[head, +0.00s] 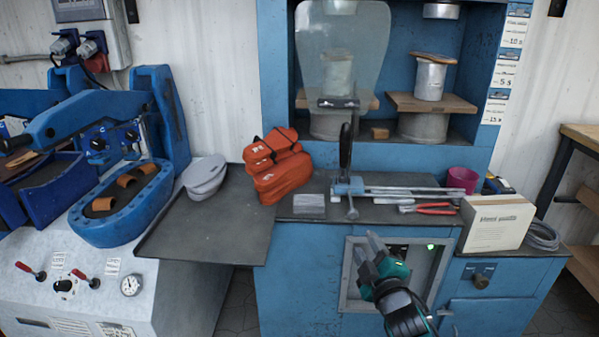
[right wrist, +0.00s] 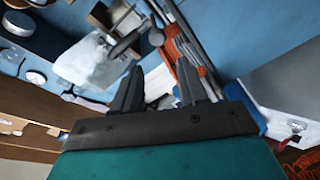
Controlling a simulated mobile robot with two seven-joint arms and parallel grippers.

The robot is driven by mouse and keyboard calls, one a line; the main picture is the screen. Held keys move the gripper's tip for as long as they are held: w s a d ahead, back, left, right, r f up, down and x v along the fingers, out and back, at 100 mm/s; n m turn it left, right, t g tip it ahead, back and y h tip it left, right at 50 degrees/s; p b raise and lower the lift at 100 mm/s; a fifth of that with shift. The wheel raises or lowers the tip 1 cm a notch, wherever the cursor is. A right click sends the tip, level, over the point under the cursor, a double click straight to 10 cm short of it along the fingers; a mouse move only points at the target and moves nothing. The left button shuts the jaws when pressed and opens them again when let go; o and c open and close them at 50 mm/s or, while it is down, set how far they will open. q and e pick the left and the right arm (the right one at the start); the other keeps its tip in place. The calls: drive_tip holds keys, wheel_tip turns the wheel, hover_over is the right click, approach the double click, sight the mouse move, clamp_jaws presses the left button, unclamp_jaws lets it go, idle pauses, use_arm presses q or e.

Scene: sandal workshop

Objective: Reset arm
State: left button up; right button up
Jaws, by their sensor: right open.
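My right gripper (head: 368,247) is green and black with grey fingers. In the head view it is at the lower middle, in front of the blue cabinet and its control panel (head: 352,298). Its fingers point up and to the left, and it is open and empty. In the right wrist view the two dark fingers of the right gripper (right wrist: 158,85) stand apart with nothing between them. My left gripper is in neither view.
A blue press (head: 125,215) stands left. The dark shelf (head: 200,232) has free room.

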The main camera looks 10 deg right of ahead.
drive_tip(key=s+a+f+m+g, duration=0.2)
drive_tip(key=s+f+m, duration=0.1)
drive_tip(key=s, duration=0.5)
drive_tip(key=s+a+f+m+g+y+p, duration=0.1)
drive_tip(key=s+a+f+m+g, duration=0.1)
drive_tip(key=s+f, duration=0.4)
drive_tip(key=s+a+f+m+g+y, duration=0.1)
drive_tip(key=s+a+f+m+g, duration=0.1)
drive_tip(key=s, duration=1)
wheel_tip(320, 180, down, 3)
drive_tip(key=m+g, duration=0.1)
drive_tip(key=m, duration=0.1)
drive_tip(key=shift+s+m, duration=0.2)
drive_tip(key=shift+m, duration=0.1)
drive_tip(key=shift+r, duration=0.1)
